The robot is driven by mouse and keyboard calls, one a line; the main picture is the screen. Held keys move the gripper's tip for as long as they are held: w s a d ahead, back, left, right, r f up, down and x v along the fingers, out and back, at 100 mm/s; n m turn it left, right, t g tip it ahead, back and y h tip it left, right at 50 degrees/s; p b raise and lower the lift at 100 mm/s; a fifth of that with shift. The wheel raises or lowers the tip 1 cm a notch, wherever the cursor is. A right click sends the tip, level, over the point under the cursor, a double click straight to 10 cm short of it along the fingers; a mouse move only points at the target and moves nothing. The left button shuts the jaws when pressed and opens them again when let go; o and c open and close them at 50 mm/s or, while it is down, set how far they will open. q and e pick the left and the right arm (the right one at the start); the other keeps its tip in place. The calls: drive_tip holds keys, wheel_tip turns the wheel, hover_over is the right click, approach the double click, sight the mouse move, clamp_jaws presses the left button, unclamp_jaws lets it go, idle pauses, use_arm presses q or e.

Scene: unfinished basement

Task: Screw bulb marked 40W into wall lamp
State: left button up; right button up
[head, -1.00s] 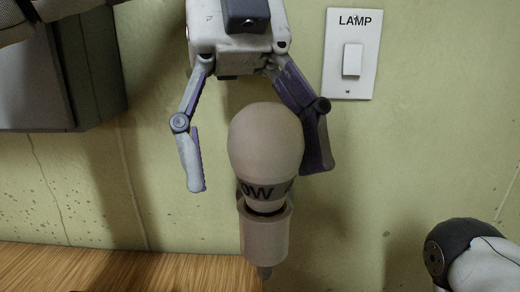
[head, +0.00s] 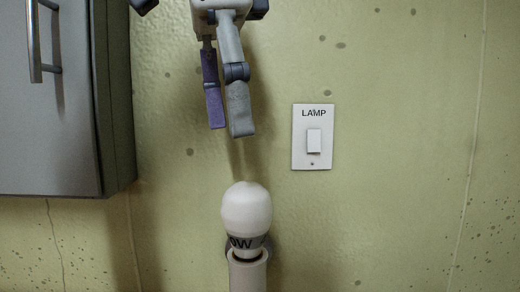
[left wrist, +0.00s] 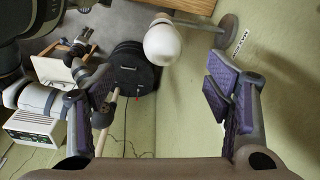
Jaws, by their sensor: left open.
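A pale bulb (head: 246,210) stands upright in the cylindrical socket of the wall lamp (head: 248,272). Its dark band reads "0W"; the rest of the marking is turned out of sight. I cannot tell how deep its base sits. My left gripper (head: 226,131) is open and empty above the bulb, apart from it. In the left wrist view the bulb (left wrist: 162,44) lies beyond the gap between the open fingers (left wrist: 165,95), with the lamp's round wall mount (left wrist: 228,32) behind.
A switch plate marked LAMP (head: 312,137) is on the wall to the right of the gripper. A grey metal cabinet (head: 60,100) hangs at the left. The wall between them is bare. A white box (left wrist: 35,130) stands at the left of the left wrist view.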

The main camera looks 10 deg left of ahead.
sight(248, 221)
use_arm(q)
drive_tip(key=f, duration=0.8)
drive_tip(key=w+d+f, duration=0.1)
drive_tip(key=f, duration=0.3)
drive_tip(key=shift+d+f, duration=0.1)
drive_tip(key=shift+f, duration=0.05)
drive_tip(key=shift+w, duration=0.1)
drive_tip(key=shift+c, duration=0.6)
drive_tip(key=c, duration=1.1)
drive_tip(key=m, duration=0.4)
drive_tip(key=shift+g, duration=0.3)
drive_tip(key=m, duration=0.3)
